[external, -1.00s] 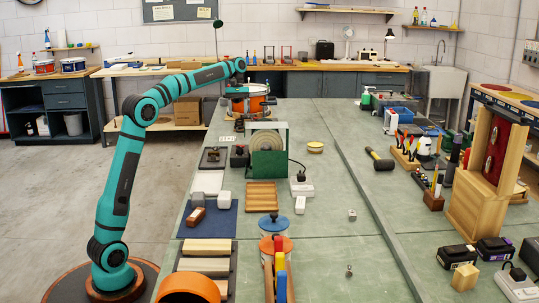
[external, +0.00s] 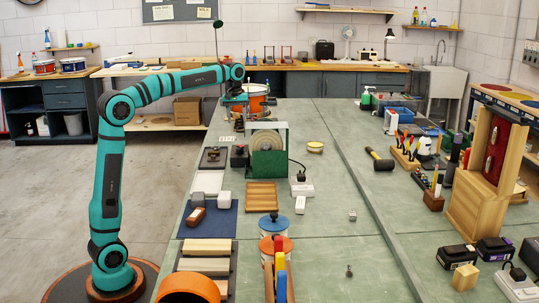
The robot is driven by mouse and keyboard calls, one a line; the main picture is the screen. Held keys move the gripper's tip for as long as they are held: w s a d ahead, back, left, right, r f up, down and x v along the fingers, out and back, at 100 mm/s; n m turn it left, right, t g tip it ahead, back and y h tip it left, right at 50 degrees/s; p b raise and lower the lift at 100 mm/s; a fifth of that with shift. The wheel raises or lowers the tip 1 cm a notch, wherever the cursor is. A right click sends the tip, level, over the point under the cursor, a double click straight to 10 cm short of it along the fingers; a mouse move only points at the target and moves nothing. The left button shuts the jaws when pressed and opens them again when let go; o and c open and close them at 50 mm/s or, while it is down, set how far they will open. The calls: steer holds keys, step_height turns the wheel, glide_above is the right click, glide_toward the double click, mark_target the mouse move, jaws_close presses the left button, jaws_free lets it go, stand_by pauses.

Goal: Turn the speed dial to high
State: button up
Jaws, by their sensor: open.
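I cannot make out a speed dial for certain at this size. A green-framed machine with a pale round disc (external: 267,141) stands on the bench, with a small black box (external: 239,156) at its left. My arm reaches over the far left part of the bench. My gripper (external: 229,97) hangs below the arm's end, beyond the green machine and close to the left side of an orange drum (external: 256,101). It is open, but its fingers are tiny here and contact with anything cannot be told.
A wooden ridged block (external: 262,195), a white power strip (external: 301,187) and a blue mat (external: 210,217) lie nearer on the bench. A mallet (external: 380,159) lies to the right. The bench's middle right is mostly clear.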

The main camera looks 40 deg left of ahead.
mark_target(239, 147)
steer(key=f, duration=1.4)
steer(key=shift+w+d+f, duration=0.25)
steer(key=shift+d+f, duration=0.05)
steer(key=c, duration=1)
